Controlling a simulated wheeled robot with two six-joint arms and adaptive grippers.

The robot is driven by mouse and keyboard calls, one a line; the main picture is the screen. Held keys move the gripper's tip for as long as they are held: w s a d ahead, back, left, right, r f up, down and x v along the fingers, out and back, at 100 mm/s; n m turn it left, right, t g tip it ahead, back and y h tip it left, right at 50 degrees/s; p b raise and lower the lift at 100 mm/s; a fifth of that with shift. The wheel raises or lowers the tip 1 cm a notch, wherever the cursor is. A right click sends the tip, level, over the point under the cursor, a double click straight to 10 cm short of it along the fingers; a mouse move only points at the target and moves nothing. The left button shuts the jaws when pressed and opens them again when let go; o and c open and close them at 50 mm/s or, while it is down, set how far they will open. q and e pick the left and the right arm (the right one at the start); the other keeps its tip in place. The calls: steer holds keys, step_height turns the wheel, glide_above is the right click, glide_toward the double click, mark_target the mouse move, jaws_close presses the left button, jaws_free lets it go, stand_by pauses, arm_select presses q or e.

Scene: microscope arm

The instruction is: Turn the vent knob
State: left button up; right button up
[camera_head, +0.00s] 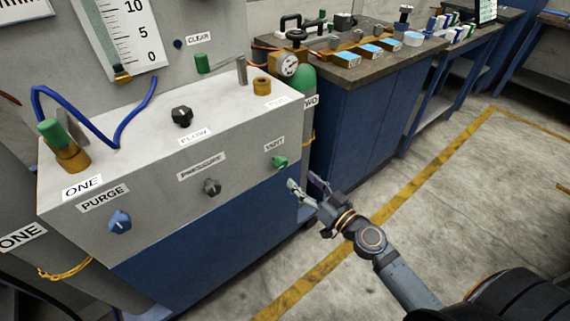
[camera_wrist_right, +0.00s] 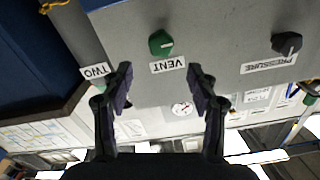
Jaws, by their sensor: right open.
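The vent knob (camera_head: 280,162) is a small green knob with a white mark on the grey front face of the panel, just under its VENT label. In the right wrist view the vent knob (camera_wrist_right: 161,43) appears above the gap between my fingers, with the upside-down VENT label (camera_wrist_right: 167,65) beside it. My right gripper (camera_head: 309,186) is open and empty, apart from the knob, to its lower right in the head view. Its two dark fingers show in the right wrist view (camera_wrist_right: 160,85). My left gripper is not in view.
The grey pressure knob (camera_head: 212,187) and blue purge knob (camera_head: 120,221) sit left on the same face. The black flow knob (camera_head: 182,117) is on top. A blue workbench (camera_head: 345,115) stands behind. The floor at right is clear.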

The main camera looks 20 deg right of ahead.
mark_target(284, 164)
steer(key=p+x, duration=0.2)
steer(key=x, duration=0.1)
steer(key=p+x, duration=0.1)
steer(key=x, duration=0.1)
steer(key=shift+a+r, duration=0.1)
steer(key=shift+r, duration=0.2)
arm_select(q)
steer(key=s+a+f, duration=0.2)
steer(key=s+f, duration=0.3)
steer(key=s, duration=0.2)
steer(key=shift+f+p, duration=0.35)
steer(key=shift+p, duration=0.05)
arm_select(e)
steer(key=x, duration=0.5)
steer(key=shift+f, duration=0.4)
steer(key=shift+s, duration=0.1)
steer(key=c, duration=1.2)
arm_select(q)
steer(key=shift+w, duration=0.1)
